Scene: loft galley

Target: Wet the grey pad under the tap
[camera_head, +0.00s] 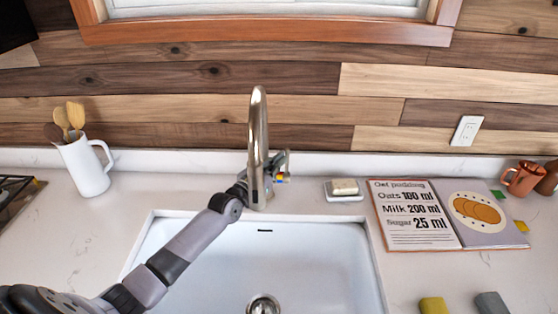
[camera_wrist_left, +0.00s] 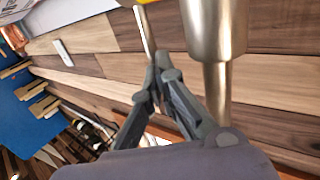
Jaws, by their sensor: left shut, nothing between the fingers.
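The grey pad (camera_head: 491,303) lies on the counter at the bottom right, partly cut off by the frame edge. The tall metal tap (camera_head: 258,130) stands behind the white sink (camera_head: 300,265). My left arm reaches across the sink to the tap's base. My left gripper (camera_head: 279,166) is partly hidden behind the tap, at its right side. In the left wrist view its fingers (camera_wrist_left: 160,62) are shut and empty. Their tips are close to a thin metal lever (camera_wrist_left: 145,30) beside the tap body (camera_wrist_left: 216,60); I cannot tell if they touch it. My right gripper is not in view.
A yellow pad (camera_head: 433,306) lies left of the grey pad. A soap dish (camera_head: 344,196), an open recipe book (camera_head: 410,238) and a copper mug (camera_head: 520,178) stand right of the tap. A white jug (camera_head: 85,168) with utensils and a hob edge (camera_head: 15,200) are left.

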